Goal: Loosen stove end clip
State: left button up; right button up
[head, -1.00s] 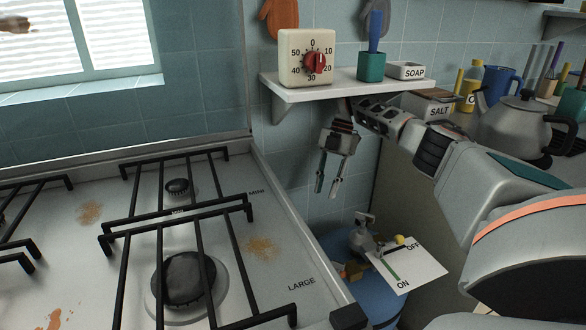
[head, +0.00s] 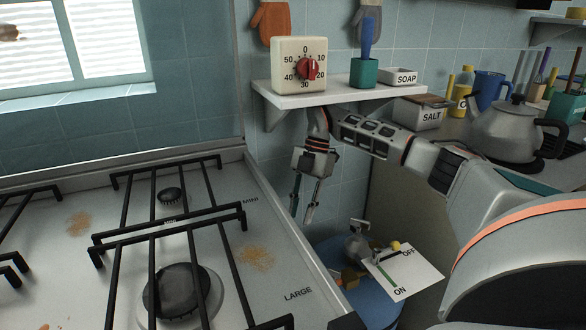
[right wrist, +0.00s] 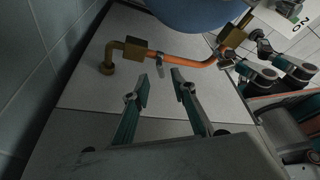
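An orange hose (right wrist: 190,62) runs between a brass elbow pipe (right wrist: 112,60) beside the wall and a brass block (right wrist: 234,37) near the gas bottle. A small grey clip (right wrist: 160,63) sits on the hose near the elbow end. My right gripper (right wrist: 154,90) is open and empty, its tips apart from the hose just short of the clip; in the head view it hangs (head: 304,204) beside the stove (head: 262,225). My left gripper (right wrist: 243,52) shows in the right wrist view by the brass block, fingers apart; whether it grips anything is unclear.
A blue gas bottle (head: 371,309) stands right of the stove, with an ON/OFF plate (head: 412,268). A shelf (head: 325,94) with a timer (head: 298,64) is above my right gripper. The tiled wall is close behind. A kettle (head: 510,128) stands on the right counter.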

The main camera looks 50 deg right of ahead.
jog(key=shift+s+a+f, duration=0.15)
jog(key=shift+a, duration=0.75)
jog(key=b+x, duration=0.1)
jog(key=x, duration=0.3)
jog(key=shift+d+f, duration=0.1)
jog(key=shift+d, duration=0.1)
pick_arm(q)
jog(key=shift+w+d+r+n+t, duration=0.3)
jog(key=shift+w+d+r+n, duration=0.15)
jog(key=shift+d+r, duration=0.3)
pick_arm(e)
jog(key=shift+a+f, duration=0.2)
jog(key=shift+a, duration=0.05)
grip_shut()
pick_arm(q)
jog(key=shift+s+f, duration=0.15)
